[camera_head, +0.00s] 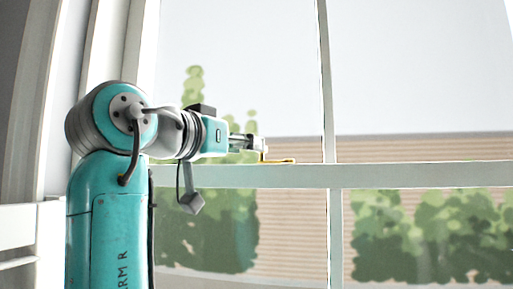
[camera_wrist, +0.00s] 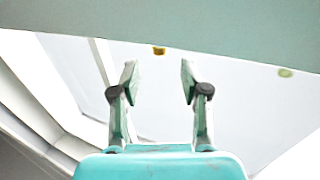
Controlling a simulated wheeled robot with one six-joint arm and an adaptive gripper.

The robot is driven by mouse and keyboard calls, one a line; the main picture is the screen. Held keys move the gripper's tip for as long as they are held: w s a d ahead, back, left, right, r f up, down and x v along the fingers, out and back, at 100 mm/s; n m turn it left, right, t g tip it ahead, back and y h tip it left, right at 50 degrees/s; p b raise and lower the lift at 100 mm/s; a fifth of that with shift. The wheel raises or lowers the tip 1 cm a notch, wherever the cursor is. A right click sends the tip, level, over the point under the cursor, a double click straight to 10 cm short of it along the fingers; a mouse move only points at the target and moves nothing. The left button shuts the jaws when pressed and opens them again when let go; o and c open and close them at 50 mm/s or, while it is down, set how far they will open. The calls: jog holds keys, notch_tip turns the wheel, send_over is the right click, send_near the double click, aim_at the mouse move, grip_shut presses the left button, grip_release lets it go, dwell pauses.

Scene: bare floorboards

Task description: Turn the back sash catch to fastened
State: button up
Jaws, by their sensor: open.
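A thin yellow catch (camera_head: 280,161) lies along the top of the window's horizontal meeting rail (camera_head: 400,174) in the head view. One end of it meets the tip of my gripper (camera_head: 258,147), and I cannot tell whether they touch. In the wrist view my gripper (camera_wrist: 158,75) is open, its two fingers apart with nothing between them. A small orange-brown piece (camera_wrist: 159,50) shows at the edge of a grey-green band, just beyond the gap between the fingertips. I cannot tell whether it is part of the catch, nor how far the catch is turned.
A pale greenish spot (camera_wrist: 285,72) sits on the same band (camera_wrist: 200,25), to the right. An upright window bar (camera_head: 327,80) crosses the rail right of the catch. Glass panes fill the background, with bushes (camera_head: 430,235) outside. The window frame (camera_head: 110,50) stands at the left.

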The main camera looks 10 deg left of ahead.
jog(key=shift+x, duration=2.3)
grip_shut()
